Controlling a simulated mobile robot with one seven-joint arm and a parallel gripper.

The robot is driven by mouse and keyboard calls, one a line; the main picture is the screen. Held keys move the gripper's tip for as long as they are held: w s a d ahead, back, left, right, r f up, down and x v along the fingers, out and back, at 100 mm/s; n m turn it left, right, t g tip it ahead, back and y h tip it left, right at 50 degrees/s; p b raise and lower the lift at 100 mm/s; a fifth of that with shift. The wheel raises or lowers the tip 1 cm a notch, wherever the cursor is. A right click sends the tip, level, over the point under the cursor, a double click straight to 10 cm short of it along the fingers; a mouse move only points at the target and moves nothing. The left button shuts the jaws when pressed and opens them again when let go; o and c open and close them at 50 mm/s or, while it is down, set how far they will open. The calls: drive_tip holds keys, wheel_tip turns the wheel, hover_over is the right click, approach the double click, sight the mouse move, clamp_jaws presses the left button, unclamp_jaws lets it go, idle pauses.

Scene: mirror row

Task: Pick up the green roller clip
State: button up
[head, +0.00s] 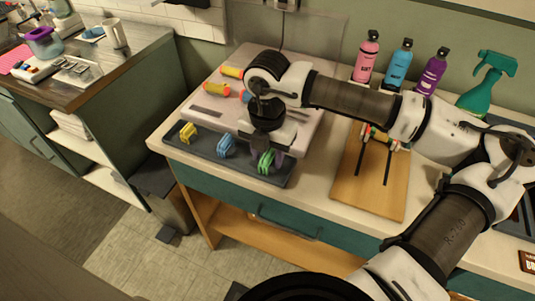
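The green roller clip (265,163) is at the right part of a dark tray (197,155) near the front of the counter. My gripper (268,152) points down directly over the green clip, very close to it. The gripper body hides the clip's upper part, and I cannot tell whether the fingers touch it or are closed. A small purple shape (279,158) shows just right of the green clip, partly hidden. A yellow clip (188,132) and a blue clip (226,146) stand in the same tray to the left.
A pale board (212,104) behind the tray holds red, yellow and orange rollers (217,89). A wooden board (370,190) with dark strips lies to the right. Pink (366,58), blue (398,66) and purple (432,72) bottles and a green spray bottle (486,84) stand behind my arm.

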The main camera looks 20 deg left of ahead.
drive_tip(key=shift+c, duration=0.4)
clamp_jaws()
drive_tip(key=shift+r, duration=0.15)
wheel_tip(320, 180, up, 20)
drive_tip(key=b, duration=0.2)
